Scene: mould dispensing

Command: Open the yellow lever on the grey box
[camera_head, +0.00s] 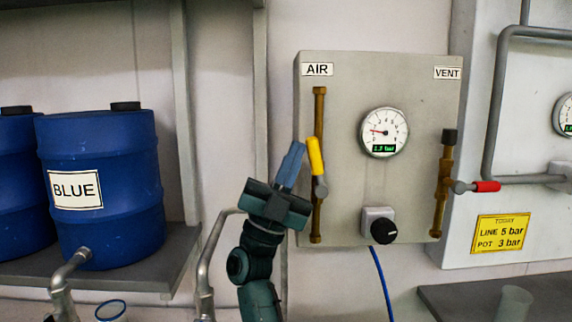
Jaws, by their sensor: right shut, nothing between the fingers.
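The grey box (340,90) is mounted on the wall in the middle of the head view. A brass pipe (319,105) runs down its left side under the AIR label. The yellow lever (315,156) sits on that pipe's valve (320,187). It points up and leans slightly left, close to in line with the pipe. My right gripper (293,159) comes from below, with blue fingers shut and empty. Its fingertips are just left of the lever; I cannot tell whether they touch it. My left gripper is not in view.
Blue drums (110,150) stand on a shelf at left. A bent metal pipe (212,250) rises left of my arm. A yellow sign (501,234) is at right.

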